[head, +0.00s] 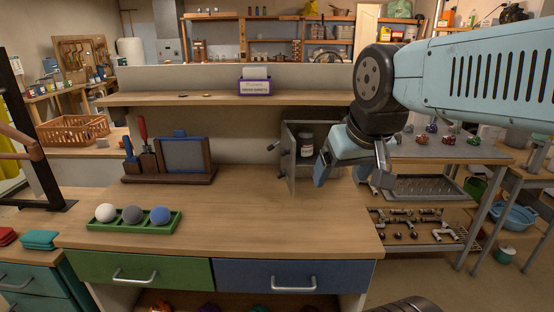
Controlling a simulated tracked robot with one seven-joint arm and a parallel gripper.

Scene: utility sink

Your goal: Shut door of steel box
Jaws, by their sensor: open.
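The steel box (313,125) stands at the back right of the wooden workbench, under the shelf. Its door (289,160) stands open, swung out toward me at the box's left side, with a handle (273,146) on its outer face. A jar with a pale lid (307,143) shows inside. My gripper (349,180) is open and empty, pointing down in front of the box's right part, to the right of the door. It appears apart from the door. My gripper and arm hide the box's right side.
On the bench, a wooden organizer (168,170) stands left of the box, and a green tray (125,222) with three balls lies front left. The bench's middle and front right are clear.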

